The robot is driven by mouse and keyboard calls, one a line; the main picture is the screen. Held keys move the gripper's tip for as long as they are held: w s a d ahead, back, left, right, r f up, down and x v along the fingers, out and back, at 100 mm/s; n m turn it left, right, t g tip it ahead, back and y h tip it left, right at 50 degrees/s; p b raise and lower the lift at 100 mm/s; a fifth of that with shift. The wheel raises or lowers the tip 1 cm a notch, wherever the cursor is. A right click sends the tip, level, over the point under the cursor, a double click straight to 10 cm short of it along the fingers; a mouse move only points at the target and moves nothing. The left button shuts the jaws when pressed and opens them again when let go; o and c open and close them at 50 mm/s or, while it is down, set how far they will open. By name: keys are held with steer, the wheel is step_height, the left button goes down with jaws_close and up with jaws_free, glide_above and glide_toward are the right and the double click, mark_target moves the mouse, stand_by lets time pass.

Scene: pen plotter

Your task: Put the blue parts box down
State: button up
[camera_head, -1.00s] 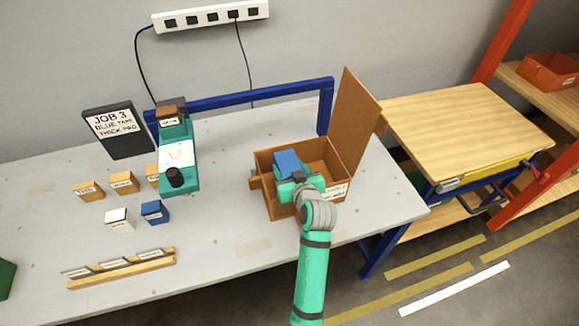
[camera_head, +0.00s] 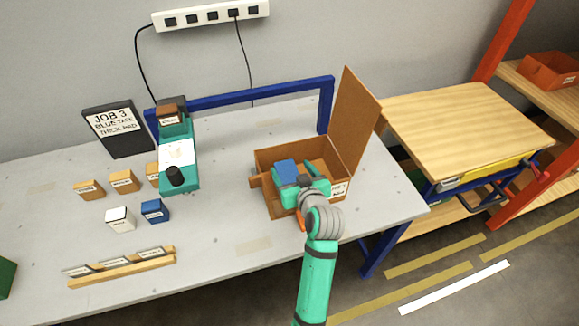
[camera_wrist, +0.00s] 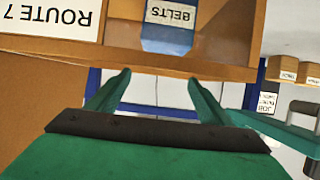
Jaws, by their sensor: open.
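A blue parts box (camera_head: 287,171) sits inside the open brown box (camera_head: 264,160) on the workbench. In the wrist view the blue parts box (camera_wrist: 168,38) shows a white label reading BELTS, upside down. My gripper (camera_head: 298,178) is over the front part of the brown box, with its fingers spread. In the wrist view my gripper (camera_wrist: 158,84) is open and empty, with the blue parts box apart from the fingertips. The base of the blue parts box is hidden.
The brown box's raised lid (camera_head: 353,118) stands at its right. A second blue box (camera_head: 154,211), a white box (camera_head: 119,219) and several tan boxes lie left on the bench. The bench between machine and brown box is clear.

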steer(key=v, duration=0.8)
stand_by(0.4)
